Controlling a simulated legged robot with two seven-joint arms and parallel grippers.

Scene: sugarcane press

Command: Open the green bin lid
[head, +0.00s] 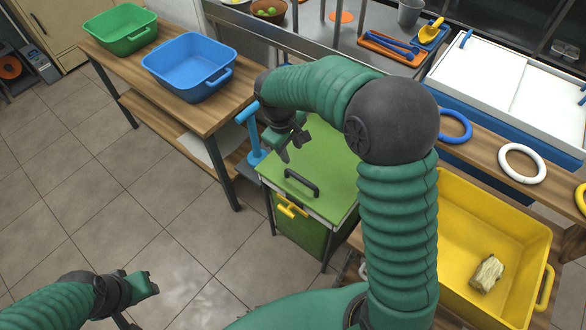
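The green bin (298,237) stands on the floor in the middle of the view. Its flat green lid (328,170) lies level on top and looks closed. A black bar handle (302,184) is on the lid near its front edge. A yellow handle (291,206) sits on the front just below the lid. My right gripper (292,150) is above the back left part of the lid, behind the black handle and apart from it. Its fingers look spread and empty. My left gripper (146,288) is low at the lower left, over the floor and far from the bin; its fingers are hard to make out.
A wooden table (209,119) with a blue tub (190,68) and a green tub (121,30) stands left of the bin. A blue post (252,135) is close beside the lid. A yellow crate (505,223) holding a pale block (487,273) is to the right. The floor at left is clear.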

